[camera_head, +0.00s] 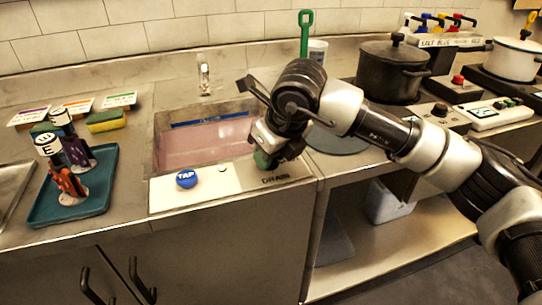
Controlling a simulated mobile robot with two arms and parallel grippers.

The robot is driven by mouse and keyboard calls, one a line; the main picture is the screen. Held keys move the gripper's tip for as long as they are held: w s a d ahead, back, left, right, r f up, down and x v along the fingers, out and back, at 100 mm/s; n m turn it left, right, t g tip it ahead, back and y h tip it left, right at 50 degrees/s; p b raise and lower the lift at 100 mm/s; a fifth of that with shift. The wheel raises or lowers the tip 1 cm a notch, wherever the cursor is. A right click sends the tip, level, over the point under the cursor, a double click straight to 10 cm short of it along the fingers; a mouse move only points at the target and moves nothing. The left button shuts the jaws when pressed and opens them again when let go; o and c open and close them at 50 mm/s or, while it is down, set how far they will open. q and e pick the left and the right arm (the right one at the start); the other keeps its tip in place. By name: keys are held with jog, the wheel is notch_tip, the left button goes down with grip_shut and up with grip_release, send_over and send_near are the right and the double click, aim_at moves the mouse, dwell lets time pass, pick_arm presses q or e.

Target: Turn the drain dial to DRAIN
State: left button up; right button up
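The sink (160,150) is set into the counter and holds pinkish liquid. A dark label reading DRAIN (275,180) lies on the counter at the sink's front right corner. Just behind the label, a small green part (262,159) that looks like the drain dial shows beneath my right gripper (277,154). The gripper points down over it and hides most of it. I cannot tell whether the fingers are closed on it, or where the dial points. My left gripper is not in view.
A blue TAP knob (186,179) sits on a white plate left of the label. A dark pot (385,70) and a control box (440,115) are at right. A green-handled tool (305,30) stands behind my arm.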

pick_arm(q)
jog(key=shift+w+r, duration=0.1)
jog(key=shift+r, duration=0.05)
pick_arm(e)
jog(key=o, duration=0.9)
jog(key=shift+o, duration=0.2)
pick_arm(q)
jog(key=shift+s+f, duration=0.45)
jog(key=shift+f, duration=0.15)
pick_arm(e)
jog(key=v, duration=1)
jog(key=shift+r, duration=0.4)
jog(key=shift+s+d, duration=0.1)
